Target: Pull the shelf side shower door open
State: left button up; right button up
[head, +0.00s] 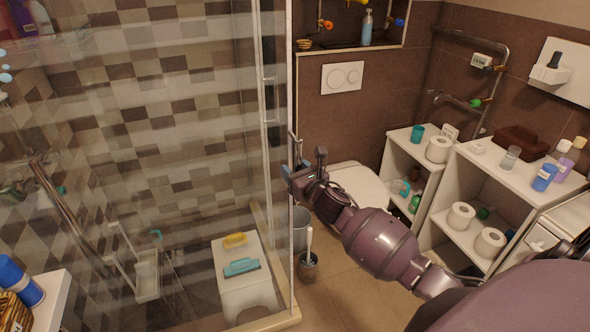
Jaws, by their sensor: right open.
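The glass shower enclosure (150,205) fills the left half of the head view. Its clear door panel ends at a pale vertical frame edge (289,90). A thin upright metal handle (293,150) stands at this edge. Another upright handle (268,100) shows further left on a second frame edge. My right gripper (304,167) is open beside the handle at the right edge, its fingers spread around or just in front of it; I cannot tell whether they touch. The door looks closed or nearly so. My left gripper is not in view.
Inside the shower stands a white stool (245,285) with a yellow and a blue brush. A toilet (360,185), bin (301,230) and toilet brush (308,262) are near my right arm. White shelves (455,185) line the right wall. Some tiled floor (345,290) is clear.

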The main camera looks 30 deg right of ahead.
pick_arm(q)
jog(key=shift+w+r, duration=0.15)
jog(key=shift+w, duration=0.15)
pick_arm(e)
grip_shut()
jog(key=shift+a, duration=0.1)
jog(key=w+a, duration=0.1)
jog(key=a, duration=0.5)
jog(key=w+a, duration=0.2)
jog(key=a, duration=0.5)
jog(key=w+a, duration=0.1)
jog(key=a, duration=0.5)
jog(key=shift+w+a+r, duration=0.1)
jog(key=shift+w+a, duration=0.25)
jog(key=shift+a, duration=0.05)
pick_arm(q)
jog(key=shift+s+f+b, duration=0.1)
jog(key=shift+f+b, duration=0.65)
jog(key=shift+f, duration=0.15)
pick_arm(e)
send_near(145, 190)
jog(key=w, duration=0.5)
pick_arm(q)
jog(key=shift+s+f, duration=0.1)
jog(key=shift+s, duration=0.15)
pick_arm(e)
grip_release()
